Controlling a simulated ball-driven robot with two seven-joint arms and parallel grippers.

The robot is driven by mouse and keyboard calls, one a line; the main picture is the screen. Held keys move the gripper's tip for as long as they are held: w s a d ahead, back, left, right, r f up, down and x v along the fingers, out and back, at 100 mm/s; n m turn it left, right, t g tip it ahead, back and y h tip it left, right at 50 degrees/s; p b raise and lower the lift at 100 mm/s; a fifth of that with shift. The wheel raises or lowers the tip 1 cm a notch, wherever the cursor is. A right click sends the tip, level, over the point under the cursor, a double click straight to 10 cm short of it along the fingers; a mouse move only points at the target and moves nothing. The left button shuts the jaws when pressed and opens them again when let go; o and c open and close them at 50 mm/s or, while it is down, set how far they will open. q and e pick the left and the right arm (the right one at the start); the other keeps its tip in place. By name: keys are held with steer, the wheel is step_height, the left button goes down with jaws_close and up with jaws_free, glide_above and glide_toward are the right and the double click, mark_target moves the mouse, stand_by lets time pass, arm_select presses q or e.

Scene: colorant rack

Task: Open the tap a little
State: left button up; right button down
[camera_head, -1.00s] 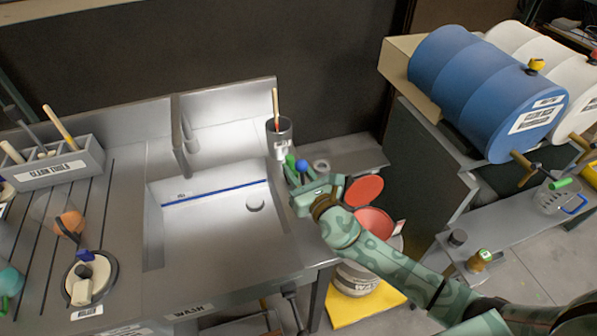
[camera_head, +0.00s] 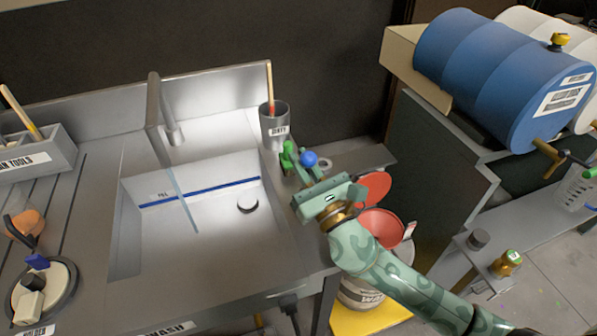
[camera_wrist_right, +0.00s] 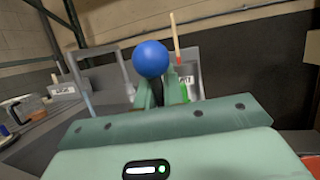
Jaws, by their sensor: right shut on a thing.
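The blue ball knob (camera_head: 309,159) of the tap lever is at the right side of the sink, beside the dirty-tools cup. My right gripper (camera_head: 300,163) reaches to it. In the right wrist view, the blue ball (camera_wrist_right: 151,59) sits above a dark stem. The green fingers of my right gripper (camera_wrist_right: 163,92) are shut around that stem below the ball. The grey spout (camera_head: 153,100) rises behind the basin. A thin, pale-blue streak of water (camera_head: 181,194) runs from it into the sink basin (camera_head: 160,245). My left gripper is out of view.
A metal cup (camera_head: 275,135) labelled dirty, with a wooden-handled tool in it, stands just behind my right gripper.

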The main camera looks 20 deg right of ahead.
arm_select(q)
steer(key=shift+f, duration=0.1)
arm_select(e)
steer(key=c, duration=1.5)
jaws_free()
steer(key=shift+s+f, duration=0.1)
